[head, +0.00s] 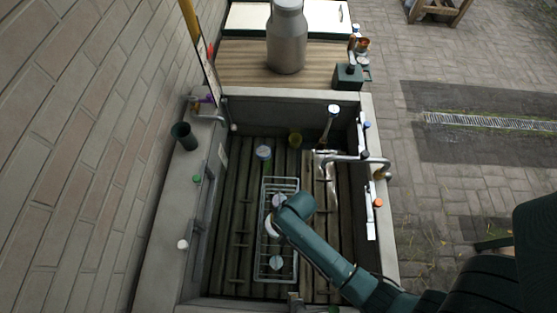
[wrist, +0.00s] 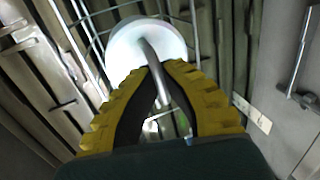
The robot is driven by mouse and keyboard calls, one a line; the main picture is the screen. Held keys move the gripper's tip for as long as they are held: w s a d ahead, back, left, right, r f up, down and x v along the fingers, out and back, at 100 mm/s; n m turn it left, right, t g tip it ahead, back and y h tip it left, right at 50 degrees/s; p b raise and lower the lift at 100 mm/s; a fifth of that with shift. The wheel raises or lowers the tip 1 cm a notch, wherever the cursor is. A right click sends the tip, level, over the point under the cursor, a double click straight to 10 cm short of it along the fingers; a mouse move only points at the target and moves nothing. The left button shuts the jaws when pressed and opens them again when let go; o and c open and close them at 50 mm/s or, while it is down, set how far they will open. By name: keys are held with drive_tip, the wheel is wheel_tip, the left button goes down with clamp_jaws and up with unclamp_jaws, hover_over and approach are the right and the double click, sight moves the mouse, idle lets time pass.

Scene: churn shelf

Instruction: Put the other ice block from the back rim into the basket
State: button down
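The wire basket (head: 262,205) stands on the slatted floor of the trough. A pale round block (head: 276,262) lies in its near end. My gripper (wrist: 165,68) has its yellow fingertips close together on the thin metal handle of a white round block (wrist: 128,45), which looks like an ice block. In the head view my gripper is over the middle of the basket, mostly hidden by my wrist. A white round edge (head: 270,226) shows below it. Basket wires show beside the block in the wrist view. I cannot tell whether the held block touches the basket.
A curved metal tap (head: 350,159) reaches in from the right rim. A dark cup (head: 184,136) is on the left ledge. A milk churn (head: 287,40) stands behind the trough.

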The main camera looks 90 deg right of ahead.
wheel_tip(320, 180, down, 12)
drive_tip(key=b, duration=0.8)
drive_tip(key=shift+f, duration=0.2)
drive_tip(key=c, duration=0.5)
unclamp_jaws()
drive_tip(key=shift+c, duration=0.2)
drive_tip(key=shift+r, duration=0.15)
wheel_tip(320, 180, up, 12)
drive_tip(key=p, duration=1.2)
idle(0.4)
idle(0.4)
